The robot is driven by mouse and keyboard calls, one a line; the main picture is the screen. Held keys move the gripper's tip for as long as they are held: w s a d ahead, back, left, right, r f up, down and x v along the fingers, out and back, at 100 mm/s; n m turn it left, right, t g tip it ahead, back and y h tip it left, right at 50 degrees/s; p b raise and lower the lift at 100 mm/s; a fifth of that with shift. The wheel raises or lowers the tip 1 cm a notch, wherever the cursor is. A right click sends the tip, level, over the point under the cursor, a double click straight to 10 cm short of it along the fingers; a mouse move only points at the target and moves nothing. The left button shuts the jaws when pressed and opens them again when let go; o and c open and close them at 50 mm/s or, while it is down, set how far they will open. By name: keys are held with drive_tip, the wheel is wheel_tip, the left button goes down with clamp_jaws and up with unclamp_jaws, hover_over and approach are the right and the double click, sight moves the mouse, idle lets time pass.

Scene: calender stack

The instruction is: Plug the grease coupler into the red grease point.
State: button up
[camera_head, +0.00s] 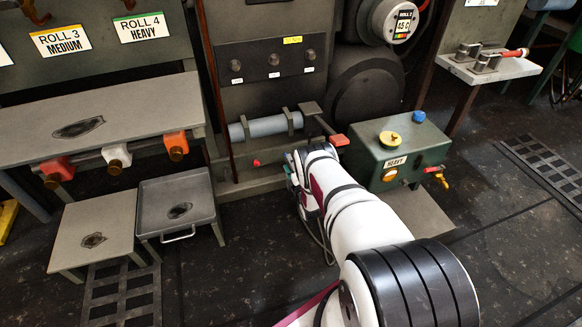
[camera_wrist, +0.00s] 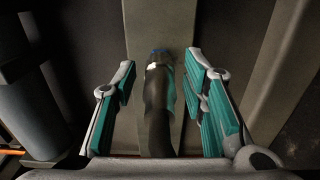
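In the wrist view my gripper (camera_wrist: 160,72) has its two teal-padded fingers apart. A dark, hose-like coupler (camera_wrist: 157,105) with a metal collar and blue tip lies between them. Gaps show on both sides, so the fingers look open around it rather than closed on it. In the head view my gripper (camera_head: 290,172) is low beside the roll machine's base, mostly hidden by my arm. The coupler cannot be made out there. A small red fitting (camera_head: 256,162), possibly the red grease point, sits on the machine's base just left of my gripper.
A green box (camera_head: 400,150) marked HEAVY, with a red-handled tap, stands right of my arm. A grey cylinder (camera_head: 265,126) and a red-ended lever (camera_head: 339,140) are just above my gripper. A bench (camera_head: 125,103) and a tray (camera_head: 204,205) stand left.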

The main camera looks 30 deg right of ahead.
clamp_jaws()
drive_tip(key=shift+s, duration=0.25)
idle(0.4)
drive_tip(key=shift+p+v, duration=0.95)
drive_tip(key=shift+v, duration=0.6)
